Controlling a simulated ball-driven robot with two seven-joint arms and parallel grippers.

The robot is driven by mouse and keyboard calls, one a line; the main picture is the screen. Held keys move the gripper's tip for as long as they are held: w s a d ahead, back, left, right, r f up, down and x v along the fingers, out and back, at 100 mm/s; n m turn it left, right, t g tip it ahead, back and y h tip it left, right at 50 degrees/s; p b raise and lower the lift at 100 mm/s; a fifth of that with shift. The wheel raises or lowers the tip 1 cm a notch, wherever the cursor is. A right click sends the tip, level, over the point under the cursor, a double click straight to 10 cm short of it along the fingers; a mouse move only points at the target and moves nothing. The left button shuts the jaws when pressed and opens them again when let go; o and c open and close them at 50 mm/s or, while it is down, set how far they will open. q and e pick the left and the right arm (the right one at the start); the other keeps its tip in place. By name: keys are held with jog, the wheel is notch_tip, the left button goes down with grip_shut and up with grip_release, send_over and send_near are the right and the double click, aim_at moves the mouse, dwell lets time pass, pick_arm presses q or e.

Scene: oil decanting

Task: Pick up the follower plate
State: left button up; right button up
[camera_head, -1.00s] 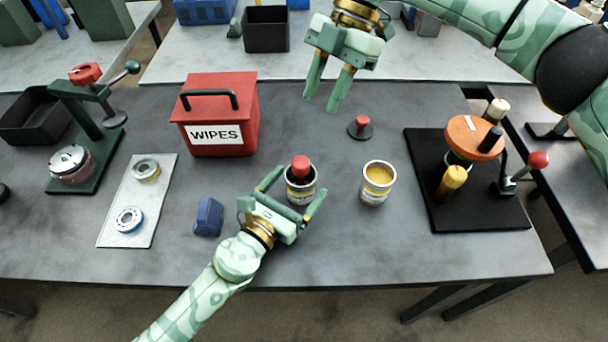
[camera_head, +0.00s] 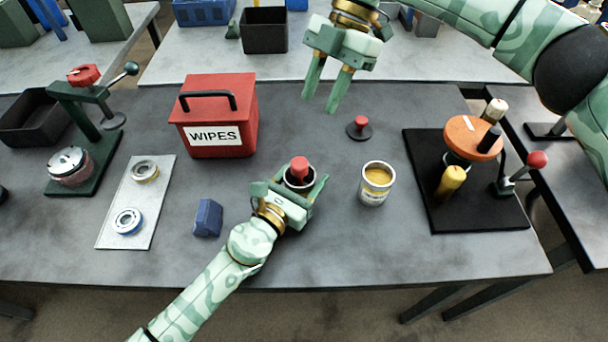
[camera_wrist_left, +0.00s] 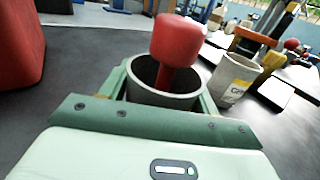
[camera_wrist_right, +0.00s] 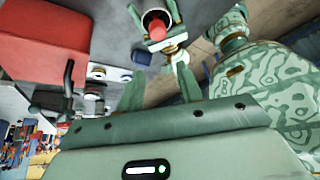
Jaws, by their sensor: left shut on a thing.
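A follower plate (camera_head: 359,133), a flat dark disc with a red knob, lies on the table behind the two cans. A second red knob (camera_head: 300,167) on a stem stands up out of an open can (camera_head: 300,182); what it joins inside is hidden. My left gripper (camera_head: 296,192) is shut on this can, a finger on each side. The can (camera_wrist_left: 146,80) and red knob (camera_wrist_left: 178,42) also show in the left wrist view. My right gripper (camera_head: 319,104) is open and empty, above the table, left of the follower plate.
An open can with yellow contents (camera_head: 376,182) stands right of the held can. A red WIPES box (camera_head: 222,110) is behind left, a blue block (camera_head: 208,217) left. A black mat (camera_head: 420,160) with an orange-topped device (camera_head: 474,138) is at right.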

dwell(0.3)
jog(key=o, duration=0.5)
jog(key=shift+r, duration=0.15)
jog(key=shift+c, duration=0.2)
jog(key=m+t+h, duration=0.4)
jog(key=m, duration=2.6)
send_over(300, 162)
notch_tip(300, 162, down, 3)
notch_tip(300, 162, down, 12)
jog(key=shift+r, duration=0.2)
